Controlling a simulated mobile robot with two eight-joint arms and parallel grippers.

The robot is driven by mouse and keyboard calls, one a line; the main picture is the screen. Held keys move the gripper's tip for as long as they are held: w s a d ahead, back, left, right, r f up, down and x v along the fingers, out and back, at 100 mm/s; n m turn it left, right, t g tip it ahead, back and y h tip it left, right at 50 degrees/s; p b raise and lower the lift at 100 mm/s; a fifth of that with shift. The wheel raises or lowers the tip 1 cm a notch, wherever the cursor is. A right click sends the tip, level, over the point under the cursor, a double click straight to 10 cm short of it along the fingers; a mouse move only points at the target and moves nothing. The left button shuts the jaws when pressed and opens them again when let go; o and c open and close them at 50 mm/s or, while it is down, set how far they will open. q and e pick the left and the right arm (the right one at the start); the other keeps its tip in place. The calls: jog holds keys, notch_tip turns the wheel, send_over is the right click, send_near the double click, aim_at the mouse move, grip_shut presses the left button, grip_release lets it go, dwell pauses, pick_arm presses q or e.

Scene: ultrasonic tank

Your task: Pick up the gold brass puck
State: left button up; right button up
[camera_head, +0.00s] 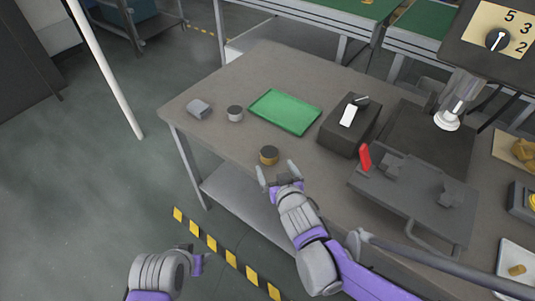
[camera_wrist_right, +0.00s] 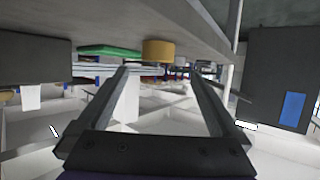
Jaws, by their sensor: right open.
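The gold brass puck (camera_head: 269,158) stands on the grey-brown table near its front edge; it has a dark top. My right gripper (camera_head: 277,170) is open and empty, just in front of the puck, its two fingers pointing toward it and apart from it. In the right wrist view the puck (camera_wrist_right: 157,51) shows beyond the gap between the open fingers (camera_wrist_right: 157,70), nearly centred. My left gripper (camera_head: 197,263) is low at the bottom left, off the table; its fingers are too unclear to read.
A grey puck (camera_head: 235,114) and a grey block (camera_head: 200,108) stand at the table's left end. A green tray (camera_head: 285,111) lies behind the gold puck. A dark box (camera_head: 350,125) and a grey plate with a red handle (camera_head: 415,200) are to the right.

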aim_at(270, 155)
jog(key=x, duration=0.7)
jog(key=shift+w+b, duration=0.4)
jog(key=shift+w, duration=0.05)
jog(key=shift+c, duration=0.2)
grip_shut()
